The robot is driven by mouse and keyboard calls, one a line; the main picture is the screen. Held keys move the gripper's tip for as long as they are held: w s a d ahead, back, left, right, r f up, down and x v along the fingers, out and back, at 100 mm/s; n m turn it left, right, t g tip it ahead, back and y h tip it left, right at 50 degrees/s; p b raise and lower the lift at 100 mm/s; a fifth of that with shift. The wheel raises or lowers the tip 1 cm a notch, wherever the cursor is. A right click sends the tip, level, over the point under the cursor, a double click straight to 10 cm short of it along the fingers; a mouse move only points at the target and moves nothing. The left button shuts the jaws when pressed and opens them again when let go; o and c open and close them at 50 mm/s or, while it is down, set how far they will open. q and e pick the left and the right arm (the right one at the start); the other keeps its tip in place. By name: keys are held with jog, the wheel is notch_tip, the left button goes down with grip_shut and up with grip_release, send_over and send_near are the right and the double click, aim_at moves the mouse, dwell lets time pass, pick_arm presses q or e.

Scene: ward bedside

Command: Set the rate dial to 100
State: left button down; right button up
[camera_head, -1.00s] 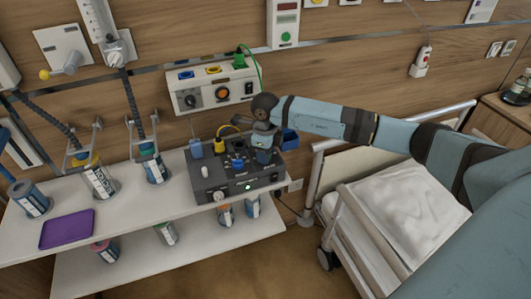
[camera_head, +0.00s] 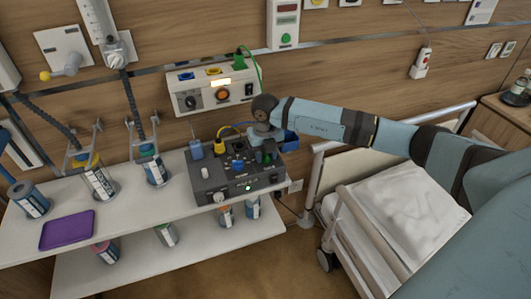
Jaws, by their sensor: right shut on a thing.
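The grey console (camera_head: 212,187) stands on the upper shelf, with dark knobs or plugs on top and a pale round knob (camera_head: 219,198) at its front. I cannot tell which control is the rate dial, nor read any setting. My right gripper (camera_head: 264,140) points down over the console's back right part, beside a dark green piece (camera_head: 268,158). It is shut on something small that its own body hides. A white wall unit (camera_head: 180,87) behind has a black dial (camera_head: 193,101) and an orange round button (camera_head: 222,95).
Several labelled canisters (camera_head: 154,172) stand on the shelves at left. A purple tray (camera_head: 67,231) lies on the upper shelf's (camera_head: 128,227) left end. A yellow plug (camera_head: 220,146) with a cable stands by the console. A bed (camera_head: 410,212) is at the right.

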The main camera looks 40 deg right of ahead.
jog(key=shift+m, duration=1.7)
jog(key=o, duration=0.9)
notch_tip(320, 180, up, 14)
jog(key=shift+f, duration=0.1)
